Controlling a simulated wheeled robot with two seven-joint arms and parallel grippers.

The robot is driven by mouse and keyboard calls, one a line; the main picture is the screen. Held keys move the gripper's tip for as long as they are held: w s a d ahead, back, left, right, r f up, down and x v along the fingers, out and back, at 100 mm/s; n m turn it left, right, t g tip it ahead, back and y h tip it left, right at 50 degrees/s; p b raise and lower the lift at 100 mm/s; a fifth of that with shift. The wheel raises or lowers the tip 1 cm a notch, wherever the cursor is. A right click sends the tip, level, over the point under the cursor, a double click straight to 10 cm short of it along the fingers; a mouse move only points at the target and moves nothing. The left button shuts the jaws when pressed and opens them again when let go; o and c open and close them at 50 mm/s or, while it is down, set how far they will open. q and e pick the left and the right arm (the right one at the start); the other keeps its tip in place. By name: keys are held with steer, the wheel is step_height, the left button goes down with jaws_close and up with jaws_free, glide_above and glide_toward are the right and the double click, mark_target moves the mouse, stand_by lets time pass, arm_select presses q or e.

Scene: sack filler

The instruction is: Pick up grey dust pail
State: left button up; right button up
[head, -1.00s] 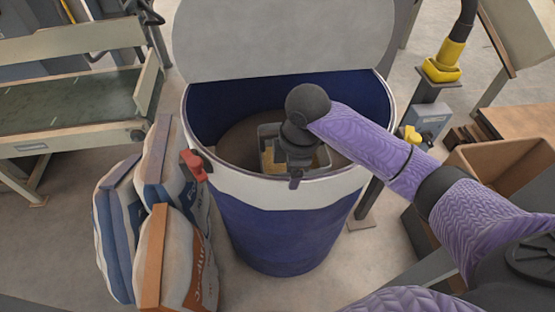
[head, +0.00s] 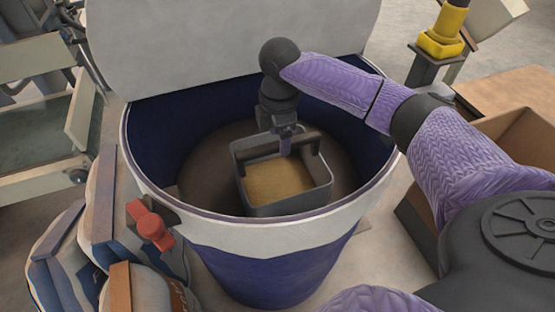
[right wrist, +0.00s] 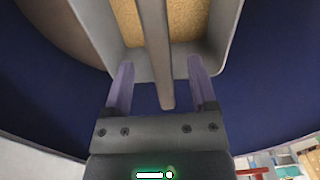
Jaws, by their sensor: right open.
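The grey dust pail (head: 322,188) sits inside the blue drum (head: 270,262), with tan dust in it and a dark handle bar across its top. It also shows in the right wrist view (right wrist: 228,28). My right gripper (head: 286,143) reaches down into the drum at the pail's handle. In the right wrist view my right gripper (right wrist: 160,85) is open, with one finger on each side of the handle bar (right wrist: 158,60) and a gap on both sides. My left gripper is not in view.
The drum's pale lid (head: 210,45) stands open at the back. A red clamp (head: 150,224) sticks out at the rim's left. Filled sacks (head: 110,215) lean at the left. A cardboard box (head: 515,140) and a yellow-topped post (head: 443,35) stand at the right.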

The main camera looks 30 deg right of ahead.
step_height(320, 180, down, 4)
steer(key=shift+b, duration=0.85)
steer(key=shift+r, duration=0.1)
steer(key=shift+c, duration=0.6)
jaws_close()
